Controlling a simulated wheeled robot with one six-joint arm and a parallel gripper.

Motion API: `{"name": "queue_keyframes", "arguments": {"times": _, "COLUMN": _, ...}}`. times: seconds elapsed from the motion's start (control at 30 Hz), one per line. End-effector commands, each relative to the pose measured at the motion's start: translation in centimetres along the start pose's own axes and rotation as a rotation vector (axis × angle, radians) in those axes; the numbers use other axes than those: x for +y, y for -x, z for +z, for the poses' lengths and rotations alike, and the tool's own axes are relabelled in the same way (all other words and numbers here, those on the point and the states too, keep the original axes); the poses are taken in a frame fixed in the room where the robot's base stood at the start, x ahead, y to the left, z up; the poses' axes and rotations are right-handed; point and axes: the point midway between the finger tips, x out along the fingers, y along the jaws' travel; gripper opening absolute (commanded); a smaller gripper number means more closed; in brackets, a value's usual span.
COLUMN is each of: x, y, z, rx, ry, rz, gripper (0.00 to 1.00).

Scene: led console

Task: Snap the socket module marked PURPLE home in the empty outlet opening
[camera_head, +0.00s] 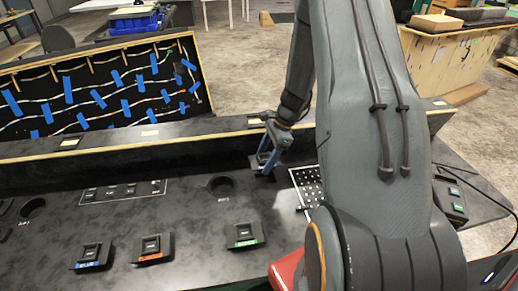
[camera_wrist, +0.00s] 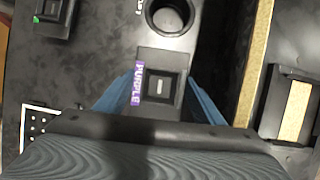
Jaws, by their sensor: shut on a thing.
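My gripper (camera_head: 268,165) is low over the back part of the dark console top, left of the checkered board. In the wrist view its blue fingers (camera_wrist: 158,100) are shut on the sides of a dark socket module (camera_wrist: 165,72) with a purple label reading PURPLE. The module's square face points towards the wrist camera. In the head view the module is mostly hidden by the fingers. A round dark hole (camera_head: 221,186) in the console lies left of the gripper; it also shows in the wrist view (camera_wrist: 170,14), just beyond the module. I cannot tell whether the module touches the console.
Modules marked blue (camera_head: 92,255), orange (camera_head: 153,248) and green (camera_head: 243,235) stand along the front. Another round hole (camera_head: 33,208) is at far left. A wood-edged ledge (camera_head: 190,138) runs behind the gripper. The checkered board (camera_head: 309,187) is to the right.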

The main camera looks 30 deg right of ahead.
Motion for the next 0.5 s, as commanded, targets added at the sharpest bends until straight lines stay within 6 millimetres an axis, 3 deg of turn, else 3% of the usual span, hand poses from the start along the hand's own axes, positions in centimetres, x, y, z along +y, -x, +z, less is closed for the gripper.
{"name": "queue_keyframes", "arguments": {"times": 0.27, "x": 0.3, "y": -0.8, "z": -0.5, "rx": 0.000, "ry": -0.051, "rz": -0.022, "gripper": 0.36}}
{"name": "queue_keyframes", "arguments": {"times": 0.5, "x": 0.3, "y": -2.8, "z": -0.9, "rx": 0.000, "ry": -0.041, "rz": -0.017, "gripper": 0.36}}
